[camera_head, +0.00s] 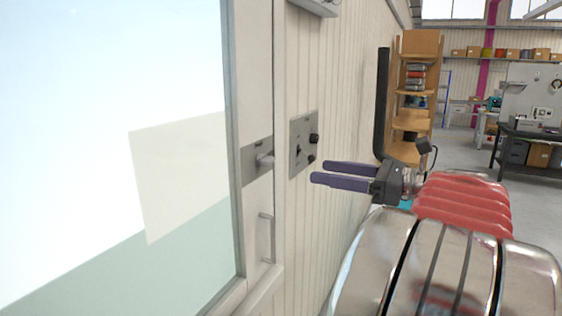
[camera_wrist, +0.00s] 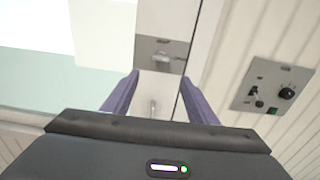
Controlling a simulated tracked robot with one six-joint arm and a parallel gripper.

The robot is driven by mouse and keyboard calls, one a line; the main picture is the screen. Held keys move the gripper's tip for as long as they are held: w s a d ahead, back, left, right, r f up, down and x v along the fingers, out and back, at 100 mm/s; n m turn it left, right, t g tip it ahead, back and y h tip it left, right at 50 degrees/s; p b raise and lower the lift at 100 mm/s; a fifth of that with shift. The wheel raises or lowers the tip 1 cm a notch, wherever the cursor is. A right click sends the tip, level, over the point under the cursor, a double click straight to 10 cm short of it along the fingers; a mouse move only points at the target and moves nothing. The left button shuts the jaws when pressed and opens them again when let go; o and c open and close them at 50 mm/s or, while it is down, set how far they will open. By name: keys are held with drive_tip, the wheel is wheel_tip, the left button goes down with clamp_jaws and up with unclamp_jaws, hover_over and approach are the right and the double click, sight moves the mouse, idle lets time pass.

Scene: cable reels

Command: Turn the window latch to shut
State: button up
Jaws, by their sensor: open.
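The window latch (camera_head: 264,160) is a small pale grey lever on a darker grey plate (camera_head: 252,166) on the window frame. In the wrist view the latch (camera_wrist: 163,56) sits beyond and slightly above the fingertips. My gripper (camera_head: 318,172) has purple fingers, apart and empty, pointing left toward the window frame. In the wrist view my gripper (camera_wrist: 158,76) has the latch roughly centred between its fingers, with a gap between. The small lettering on the plate is too small to read.
A control panel (camera_head: 303,143) with black knobs and a switch is on the ribbed wall right of the latch; it also shows in the wrist view (camera_wrist: 273,88). A vertical handle (camera_head: 267,238) is below the latch. Shelves (camera_head: 415,95) stand farther back.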

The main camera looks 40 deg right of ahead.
sight(272, 160)
drive_tip(key=shift+s+d+r, duration=0.1)
drive_tip(key=shift+r, duration=0.2)
drive_tip(key=x, duration=1.4)
drive_tip(key=shift+r, duration=0.1)
drive_tip(key=shift+c, duration=0.3)
drive_tip(key=c, duration=1)
